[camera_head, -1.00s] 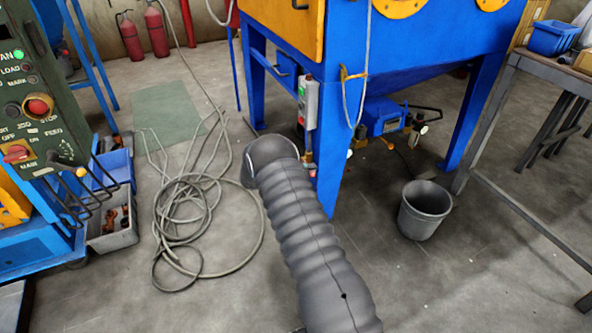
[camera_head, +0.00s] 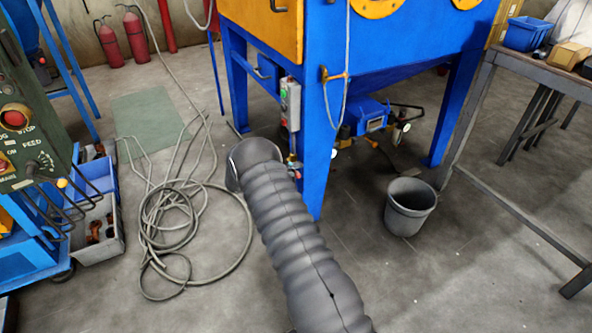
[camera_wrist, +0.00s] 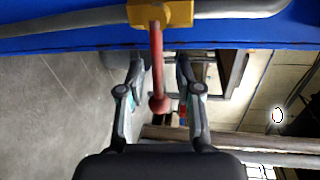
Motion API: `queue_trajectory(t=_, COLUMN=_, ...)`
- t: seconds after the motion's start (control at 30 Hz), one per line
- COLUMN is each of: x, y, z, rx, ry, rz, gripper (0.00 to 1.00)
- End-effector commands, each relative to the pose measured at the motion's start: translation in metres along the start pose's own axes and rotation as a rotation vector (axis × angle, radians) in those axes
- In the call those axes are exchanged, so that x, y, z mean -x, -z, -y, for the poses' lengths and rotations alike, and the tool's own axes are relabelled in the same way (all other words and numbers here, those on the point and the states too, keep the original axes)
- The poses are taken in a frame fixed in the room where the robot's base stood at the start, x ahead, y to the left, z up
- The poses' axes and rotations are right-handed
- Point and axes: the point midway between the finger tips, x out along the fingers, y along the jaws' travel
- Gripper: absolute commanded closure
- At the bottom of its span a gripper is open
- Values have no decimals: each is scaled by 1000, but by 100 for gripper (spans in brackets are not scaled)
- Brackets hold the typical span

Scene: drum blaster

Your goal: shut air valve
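The air valve shows in the wrist view as a brass-yellow body (camera_wrist: 160,13) at the top, against a blue surface. Its red lever (camera_wrist: 157,62) hangs down in the picture from the body and ends in a red ball. My gripper (camera_wrist: 159,68) is open, with one finger on each side of the lever in the picture; I see no contact. In the head view my dark ribbed arm sleeve hides the gripper. A small fitting (camera_head: 296,163) with red on it shows just past the sleeve's end, by the blue cabinet leg; I cannot tell if it is the valve.
The blue blasting cabinet (camera_head: 375,50) stands ahead. A grey bucket (camera_head: 409,207) is on the floor to the right, near a metal workbench (camera_head: 487,75). A coiled hose (camera_head: 240,250) lies on the floor at left, beside crates (camera_head: 98,228) and a green control panel (camera_head: 30,130).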

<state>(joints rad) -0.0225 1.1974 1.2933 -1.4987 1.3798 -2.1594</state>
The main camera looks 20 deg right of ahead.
Motion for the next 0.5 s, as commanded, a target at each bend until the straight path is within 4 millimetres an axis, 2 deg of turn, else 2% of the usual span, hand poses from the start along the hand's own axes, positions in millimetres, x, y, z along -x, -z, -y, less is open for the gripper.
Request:
queue_trajectory(t=0.17, x=20, y=-1, z=0, rx=1, ry=0, rz=5, gripper=66)
queue_trajectory(t=0.5, x=85, y=-1, z=0, rx=0, ry=0, rz=4, gripper=66)
